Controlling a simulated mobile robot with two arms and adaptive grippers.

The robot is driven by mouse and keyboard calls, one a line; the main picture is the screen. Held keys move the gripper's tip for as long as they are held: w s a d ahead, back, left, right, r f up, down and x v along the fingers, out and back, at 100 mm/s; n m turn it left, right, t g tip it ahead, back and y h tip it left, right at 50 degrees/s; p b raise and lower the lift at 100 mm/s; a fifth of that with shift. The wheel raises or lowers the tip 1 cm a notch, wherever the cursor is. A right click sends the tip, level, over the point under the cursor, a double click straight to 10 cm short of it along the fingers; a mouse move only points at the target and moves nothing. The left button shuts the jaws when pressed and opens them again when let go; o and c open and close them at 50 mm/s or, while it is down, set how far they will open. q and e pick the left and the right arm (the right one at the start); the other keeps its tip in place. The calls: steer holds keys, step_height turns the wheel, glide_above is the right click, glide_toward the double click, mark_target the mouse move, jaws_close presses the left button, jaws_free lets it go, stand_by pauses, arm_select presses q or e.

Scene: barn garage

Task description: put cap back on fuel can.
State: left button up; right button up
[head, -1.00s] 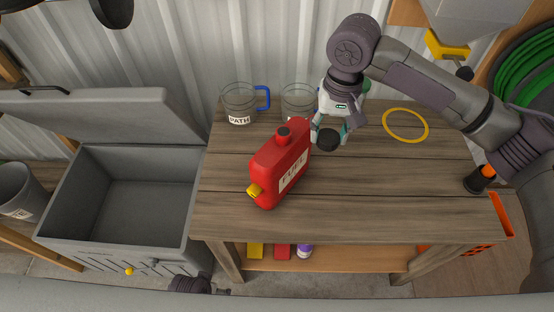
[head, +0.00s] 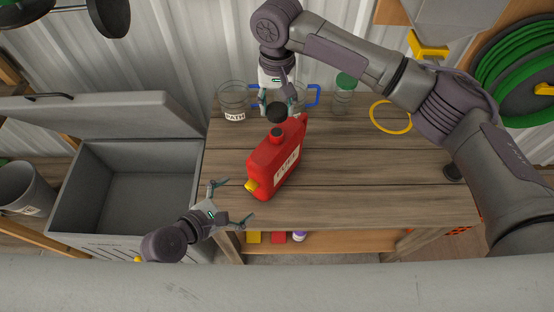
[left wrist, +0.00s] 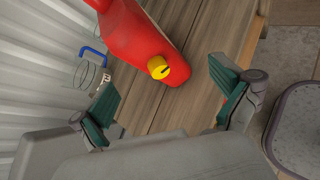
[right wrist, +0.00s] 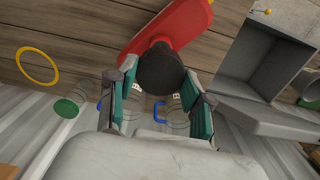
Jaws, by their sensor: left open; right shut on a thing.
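The red fuel can (head: 266,164) stands on the wooden workbench, a yellow part (head: 251,187) on its near end and a round neck (head: 276,132) on top. My right gripper (head: 276,104) is shut on the black cap (head: 277,113), held above and just behind the neck, seemingly apart from it. In the right wrist view the cap (right wrist: 160,70) sits between the fingers and hides the neck. My left gripper (head: 233,203) is open and empty, left of the can's near end. The left wrist view shows the yellow part (left wrist: 158,68) ahead, between the open fingers.
Behind the can stand a clear jar (head: 234,101) and a blue-handled one, partly hidden by my right gripper. A green-lidded jar (head: 344,95) and yellow ring (head: 390,117) are farther right. An open grey chest (head: 75,228) stands left. The bench right of the can is clear.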

mark_target(263, 168)
arm_select(q)
steer(key=n, duration=0.2)
steer(key=w+n+t, duration=0.1)
steer(key=w+n, duration=0.1)
steer(key=n, duration=0.1)
steer(key=shift+a+r+n+t, duration=0.2)
steer(key=shift+r+n+t, duration=0.1)
steer(key=shift+r+t, duration=0.1)
steer(key=x, duration=1.2)
steer(key=shift+s+d, duration=0.1)
steer(key=shift+s, duration=0.05)
steer(key=shift+c, duration=0.2)
steer(key=c, duration=1.6)
arm_select(e)
steer(key=f, duration=0.5)
steer(key=shift+w+d, duration=0.2)
steer(key=shift+w, duration=0.15)
arm_select(q)
steer(key=shift+s+f, duration=0.1)
steer(key=shift+c, duration=0.2)
